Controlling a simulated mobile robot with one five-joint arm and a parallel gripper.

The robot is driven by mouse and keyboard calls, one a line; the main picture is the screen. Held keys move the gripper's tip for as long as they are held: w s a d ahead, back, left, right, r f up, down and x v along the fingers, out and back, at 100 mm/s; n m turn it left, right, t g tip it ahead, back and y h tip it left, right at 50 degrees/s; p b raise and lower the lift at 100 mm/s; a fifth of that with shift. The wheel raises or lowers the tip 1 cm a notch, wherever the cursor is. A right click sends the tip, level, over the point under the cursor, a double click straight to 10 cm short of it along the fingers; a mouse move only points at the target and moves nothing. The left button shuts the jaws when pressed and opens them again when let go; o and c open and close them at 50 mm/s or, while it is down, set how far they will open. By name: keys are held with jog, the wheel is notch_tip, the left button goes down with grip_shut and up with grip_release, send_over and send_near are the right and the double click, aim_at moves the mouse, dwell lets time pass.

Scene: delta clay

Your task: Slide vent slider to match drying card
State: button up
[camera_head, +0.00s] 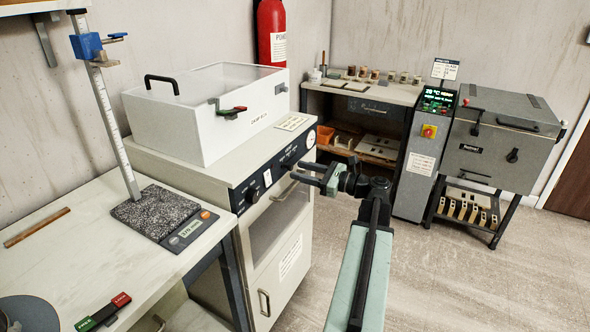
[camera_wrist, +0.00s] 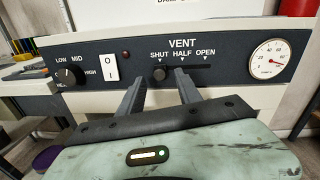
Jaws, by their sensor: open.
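The vent slider's dark round knob (camera_wrist: 160,73) sits in a slot under the word SHUT on the dark panel (camera_wrist: 95,68) in the wrist view. HALF and OPEN are marked further right along the slot. My gripper (camera_wrist: 159,84) is open, with one finger on each side of the knob in the picture. I cannot tell whether either finger touches it. In the head view my gripper (camera_head: 301,172) is at the cabinet's front panel. A small card (camera_head: 292,122), possibly the drying card, lies on the cabinet top; its writing is too small to read.
Left of the slot are a LOW-MID-HIGH dial (camera_wrist: 68,76) and a white rocker switch (camera_wrist: 111,68). A round gauge (camera_wrist: 269,58) is at the right. A white box (camera_head: 205,115) stands on the cabinet. The floor (camera_head: 470,280) at right is clear.

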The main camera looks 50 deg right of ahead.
aim_at(287, 167)
jog(key=shift+x, duration=1.25)
grip_shut()
dwell(0.4)
